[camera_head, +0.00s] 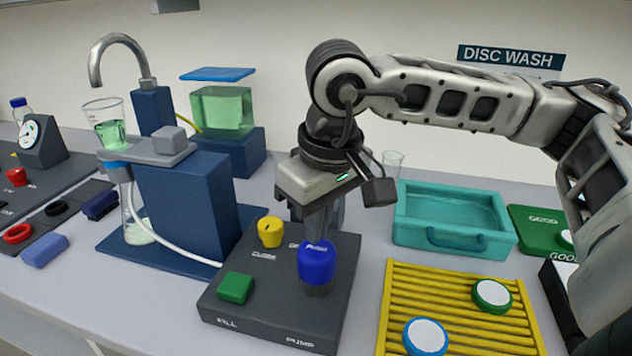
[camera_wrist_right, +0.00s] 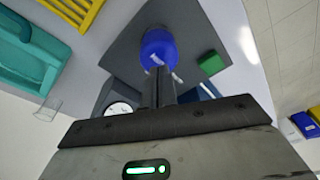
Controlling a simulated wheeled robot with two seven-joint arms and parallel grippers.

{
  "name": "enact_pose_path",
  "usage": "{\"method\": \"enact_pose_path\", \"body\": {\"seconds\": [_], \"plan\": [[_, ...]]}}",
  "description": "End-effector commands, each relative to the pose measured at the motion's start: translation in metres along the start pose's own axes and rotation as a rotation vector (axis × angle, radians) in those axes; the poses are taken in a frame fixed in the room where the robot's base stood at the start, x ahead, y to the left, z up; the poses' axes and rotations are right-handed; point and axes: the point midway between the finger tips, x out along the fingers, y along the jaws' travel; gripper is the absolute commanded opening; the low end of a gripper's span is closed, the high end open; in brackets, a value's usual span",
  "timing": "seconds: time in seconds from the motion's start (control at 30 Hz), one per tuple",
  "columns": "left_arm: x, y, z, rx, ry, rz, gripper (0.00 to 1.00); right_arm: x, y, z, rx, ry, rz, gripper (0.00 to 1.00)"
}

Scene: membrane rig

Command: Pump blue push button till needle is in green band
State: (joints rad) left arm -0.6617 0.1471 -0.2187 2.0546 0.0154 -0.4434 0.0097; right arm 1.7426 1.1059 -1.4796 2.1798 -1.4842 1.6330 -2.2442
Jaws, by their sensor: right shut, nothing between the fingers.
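The blue push button (camera_head: 317,264) stands on a dark grey control panel (camera_head: 262,322), at the end marked PUMP. My right gripper (camera_head: 318,238) points down at it, shut and empty, with its fingertips at the button's top. In the right wrist view the shut fingers (camera_wrist_right: 161,72) overlap the blue button (camera_wrist_right: 158,46); I cannot tell how far it is pressed. A white round dial (camera_wrist_right: 120,109) shows partly beside the fingers there; its needle and green band are too small to read. In the head view my gripper hides most of that area. My left gripper is not in view.
The panel also bears a yellow knob (camera_head: 270,232) and a green button (camera_head: 236,288). A blue stand (camera_head: 185,205) with a funnel is at left. A teal tray (camera_head: 455,222) and a yellow rack (camera_head: 455,318) with white-topped discs are at right. Another gauge (camera_head: 30,132) stands far left.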

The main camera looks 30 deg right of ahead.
Motion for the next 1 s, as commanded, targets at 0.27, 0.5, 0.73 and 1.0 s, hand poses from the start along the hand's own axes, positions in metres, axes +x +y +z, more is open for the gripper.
{"method": "enact_pose_path", "body": {"seconds": [0.27,0.5,0.73,1.0], "plan": [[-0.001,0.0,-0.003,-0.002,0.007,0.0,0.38,0.0,0.0,0.0,0.0,0.0,0.0,0.0],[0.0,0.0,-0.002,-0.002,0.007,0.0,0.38,0.001,0.0,0.0,0.0,0.0,0.0,0.0],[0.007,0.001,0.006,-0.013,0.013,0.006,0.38,0.016,0.0,0.003,0.0,-0.001,0.0,0.0],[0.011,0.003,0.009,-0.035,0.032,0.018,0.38,0.032,0.0,0.005,0.0,-0.001,0.0,0.0]]}}
